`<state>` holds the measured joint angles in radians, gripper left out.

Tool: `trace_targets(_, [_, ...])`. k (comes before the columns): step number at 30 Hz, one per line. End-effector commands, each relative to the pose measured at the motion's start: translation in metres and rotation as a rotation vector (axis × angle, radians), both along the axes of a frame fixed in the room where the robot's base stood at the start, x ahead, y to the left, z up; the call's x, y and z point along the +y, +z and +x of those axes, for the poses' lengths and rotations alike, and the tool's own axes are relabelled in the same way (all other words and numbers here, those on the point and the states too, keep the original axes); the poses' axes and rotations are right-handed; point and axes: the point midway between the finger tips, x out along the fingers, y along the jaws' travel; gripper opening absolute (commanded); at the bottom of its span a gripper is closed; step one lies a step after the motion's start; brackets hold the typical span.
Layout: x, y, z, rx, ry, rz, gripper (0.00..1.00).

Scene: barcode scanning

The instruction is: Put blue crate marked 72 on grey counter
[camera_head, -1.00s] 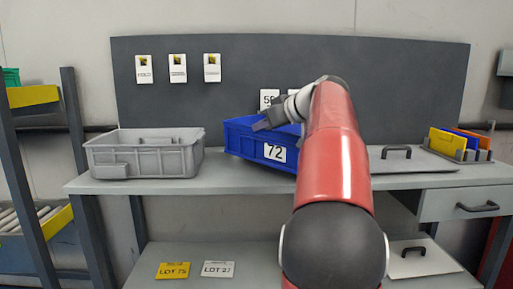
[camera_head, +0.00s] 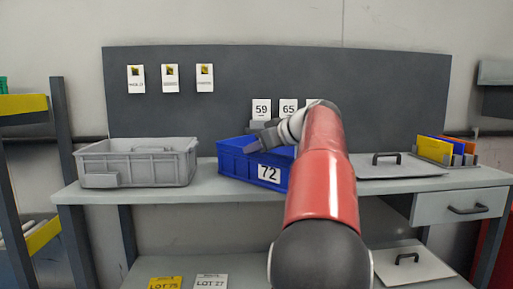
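The blue crate marked 72 (camera_head: 240,168) is in the middle of the head view, at the front part of the grey counter (camera_head: 205,187). It is turned at an angle, and its white 72 label faces me. Its base appears at counter height, but I cannot tell whether it rests fully there. My gripper (camera_head: 253,144) is at the crate's upper rim and appears shut on it. One finger shows above the rim; the other is hidden. My red arm covers the crate's right end.
A grey crate (camera_head: 137,181) stands left of the blue crate, with a small gap between. A lid with a handle (camera_head: 402,172) and coloured folders (camera_head: 447,151) are on the right. Cards 59 (camera_head: 261,109) and 65 (camera_head: 288,109) are behind my gripper. A dark backboard (camera_head: 225,100) bounds the rear.

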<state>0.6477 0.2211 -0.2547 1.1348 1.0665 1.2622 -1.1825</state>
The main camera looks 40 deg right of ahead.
Motion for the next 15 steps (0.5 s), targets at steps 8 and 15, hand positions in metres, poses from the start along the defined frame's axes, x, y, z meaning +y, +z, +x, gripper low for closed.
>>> trace_targets(8, [-0.004,0.010,-0.012,-0.001,-0.004,-0.001,0.25])
trace_targets(15, [-0.014,0.033,-0.058,-0.003,-0.005,-0.002,0.25])
